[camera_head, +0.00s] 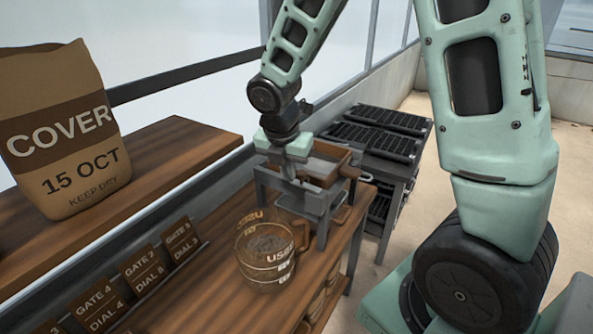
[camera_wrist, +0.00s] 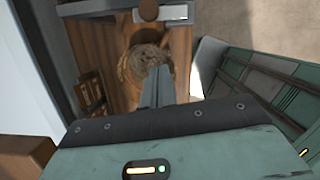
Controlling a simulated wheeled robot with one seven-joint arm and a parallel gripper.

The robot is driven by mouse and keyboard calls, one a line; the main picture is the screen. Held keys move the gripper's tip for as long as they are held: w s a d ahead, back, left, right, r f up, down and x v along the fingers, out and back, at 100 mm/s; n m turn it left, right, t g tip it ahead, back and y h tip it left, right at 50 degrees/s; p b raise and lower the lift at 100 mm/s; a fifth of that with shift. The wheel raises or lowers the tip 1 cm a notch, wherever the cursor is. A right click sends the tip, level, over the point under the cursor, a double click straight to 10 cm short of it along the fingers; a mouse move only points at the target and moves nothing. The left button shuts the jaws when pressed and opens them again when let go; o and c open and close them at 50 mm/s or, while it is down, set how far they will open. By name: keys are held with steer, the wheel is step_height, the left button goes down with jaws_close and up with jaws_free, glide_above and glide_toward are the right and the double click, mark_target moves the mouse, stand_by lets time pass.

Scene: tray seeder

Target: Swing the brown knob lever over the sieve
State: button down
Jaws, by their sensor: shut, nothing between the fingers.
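A grey metal seeder stand (camera_head: 325,204) with a wood-framed box on top, which looks like the sieve (camera_head: 322,168), stands at the bench's far end in the head view. A brown knob (camera_head: 348,171) sticks out at the box's right side; its lever arm is hard to make out. In the wrist view a round brown knob (camera_wrist: 148,10) shows at the top edge, by a pale grey bar. My gripper (camera_head: 292,172) is over the left part of the stand, fingers pointing down. The wrist view shows its fingers (camera_wrist: 157,82) shut together and empty. Contact with the stand cannot be told.
Labelled gate and dial blocks (camera_head: 140,268) line the left. A paper sack (camera_head: 62,135) stands on a raised shelf. Black seed trays (camera_head: 375,138) sit on a rack behind.

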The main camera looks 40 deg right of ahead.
steer(key=shift+w+d+f+p, duration=0.4)
steer(key=shift+d+f, duration=0.2)
steer(key=shift+d, duration=0.1)
steer(key=shift+w+d+f+p, duration=0.25)
steer(key=shift+w+d+f, duration=0.15)
steer(key=shift+d+f, duration=0.25)
steer(key=shift+w+d+f+p, duration=0.4)
steer(key=shift+d+f, duration=0.1)
steer(key=shift+d, duration=0.25)
